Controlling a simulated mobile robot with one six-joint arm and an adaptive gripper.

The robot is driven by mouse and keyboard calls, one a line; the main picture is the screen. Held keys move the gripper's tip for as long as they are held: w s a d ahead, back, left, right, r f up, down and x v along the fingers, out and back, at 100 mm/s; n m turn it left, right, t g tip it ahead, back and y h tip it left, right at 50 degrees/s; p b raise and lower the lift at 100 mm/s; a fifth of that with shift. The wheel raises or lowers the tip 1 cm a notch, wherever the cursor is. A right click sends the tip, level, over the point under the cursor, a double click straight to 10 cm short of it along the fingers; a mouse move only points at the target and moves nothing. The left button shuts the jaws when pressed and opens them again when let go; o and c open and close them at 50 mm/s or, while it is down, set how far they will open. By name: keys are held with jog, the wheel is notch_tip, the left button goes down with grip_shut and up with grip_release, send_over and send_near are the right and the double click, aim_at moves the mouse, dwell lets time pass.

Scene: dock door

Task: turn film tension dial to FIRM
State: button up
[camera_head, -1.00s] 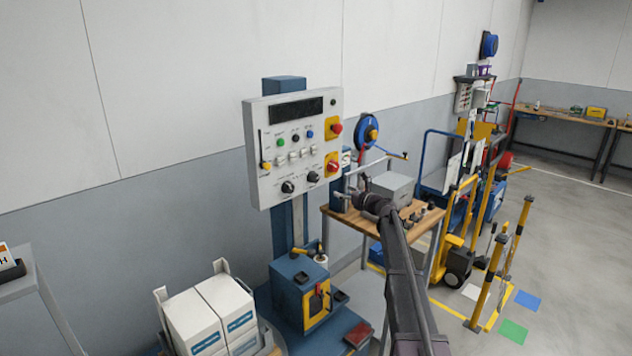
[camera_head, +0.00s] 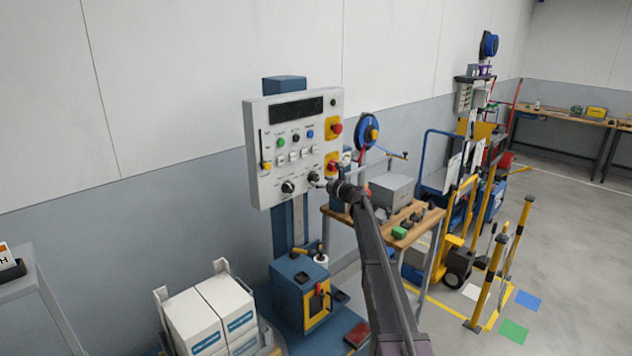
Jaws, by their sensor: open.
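A light grey control panel (camera_head: 262,190) stands on a blue column. Two black dials sit along its lower edge, a left dial (camera_head: 288,187) and a right dial (camera_head: 314,177). Their labels are too small to read, so I cannot tell which is the film tension dial or where either points. My gripper (camera_head: 327,183) is open at the panel's lower right corner, just beside the right dial. The tips are tiny here, and I cannot tell whether they touch that dial.
The panel also carries a red button (camera_head: 336,128), a red switch (camera_head: 333,166) partly behind my gripper, and a yellow-handled slider (camera_head: 266,167). A wooden table (camera_head: 425,221) with a grey box (camera_head: 391,188) stands to the right. White cartons (camera_head: 212,308) stand below left.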

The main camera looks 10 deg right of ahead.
jog(key=shift+x, duration=0.85)
jog(key=c, duration=1.1)
jog(key=shift+a, duration=0.1)
jog(key=shift+c, duration=0.3)
